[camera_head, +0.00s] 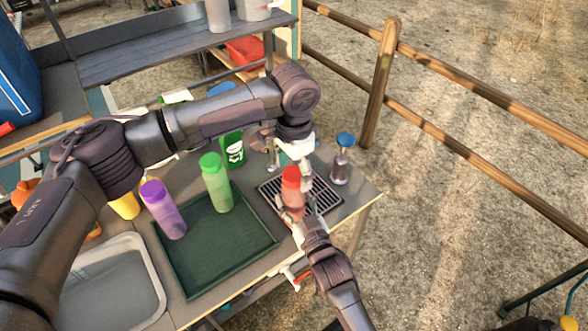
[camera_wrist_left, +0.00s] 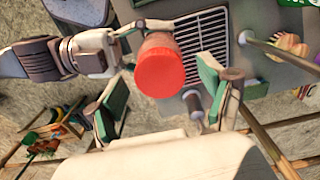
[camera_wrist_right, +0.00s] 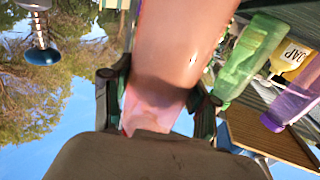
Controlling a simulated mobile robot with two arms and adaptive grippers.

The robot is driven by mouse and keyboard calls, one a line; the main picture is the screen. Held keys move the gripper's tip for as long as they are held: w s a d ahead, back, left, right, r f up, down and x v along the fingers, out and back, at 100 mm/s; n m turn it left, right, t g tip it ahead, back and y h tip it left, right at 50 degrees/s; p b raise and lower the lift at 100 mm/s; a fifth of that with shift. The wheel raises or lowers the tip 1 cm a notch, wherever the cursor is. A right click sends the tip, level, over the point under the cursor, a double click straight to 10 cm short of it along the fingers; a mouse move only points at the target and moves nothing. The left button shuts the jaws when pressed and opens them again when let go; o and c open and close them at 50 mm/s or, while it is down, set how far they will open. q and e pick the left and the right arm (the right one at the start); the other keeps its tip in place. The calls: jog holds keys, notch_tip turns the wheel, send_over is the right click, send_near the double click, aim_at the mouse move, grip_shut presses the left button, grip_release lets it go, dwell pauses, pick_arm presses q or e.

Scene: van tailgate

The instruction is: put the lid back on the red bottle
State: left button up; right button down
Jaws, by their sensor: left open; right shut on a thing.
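The red bottle (camera_head: 292,205) stands over the slotted drain grate, its pinkish body filling the right wrist view (camera_wrist_right: 185,45). The red lid (camera_head: 291,176) is at the bottle's top; I cannot tell whether it is fully seated. My right gripper (camera_head: 304,216) is shut on the bottle's body from the near side. My left gripper (camera_head: 295,152) is open just above the lid. In the left wrist view the round lid (camera_wrist_left: 160,68) shows between and beyond the open fingers. The bottle below it is mostly hidden there.
A green bottle (camera_head: 216,185) and a purple bottle (camera_head: 163,210) stand on the dark green tray (camera_head: 215,262) to the left. A blue-topped dispenser (camera_head: 342,160) stands close right of the grate (camera_head: 325,197). A green soap container (camera_head: 233,151) is behind. A grey basin (camera_head: 105,290) lies at left.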

pick_arm(q)
notch_tip(320, 180, up, 12)
dwell(0.6)
pick_arm(e)
jog(key=shift+c, duration=1.2)
grip_release()
jog(key=v, duration=1.2)
